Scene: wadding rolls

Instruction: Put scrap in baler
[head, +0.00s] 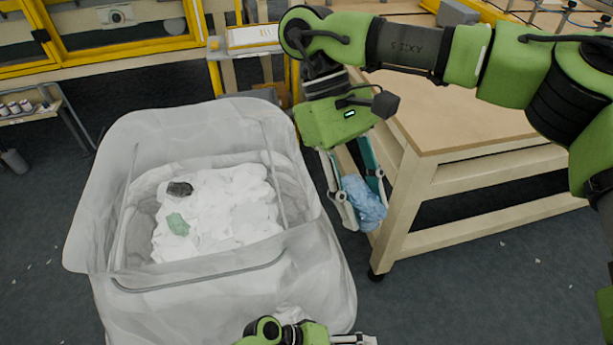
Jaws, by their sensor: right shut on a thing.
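My right gripper (362,205) reaches down between the bin and the wooden table. It is shut on a crumpled blue piece of scrap (364,200), held beside the bin's right side. A large translucent bin (165,128), lined with plastic, stands at the left. It holds white wadding (235,210), with a dark scrap (180,189) and a green scrap (178,224) lying on top. Part of my left arm shows at the bottom edge, in front of the bin; the jaws of the left gripper (352,339) are mostly cut off.
A wooden table (460,105) on castors stands close at the right. A yellow-framed machine (130,40) runs along the back left. A small rack with cans (22,106) is at the far left. Small white bits lie on the dark floor.

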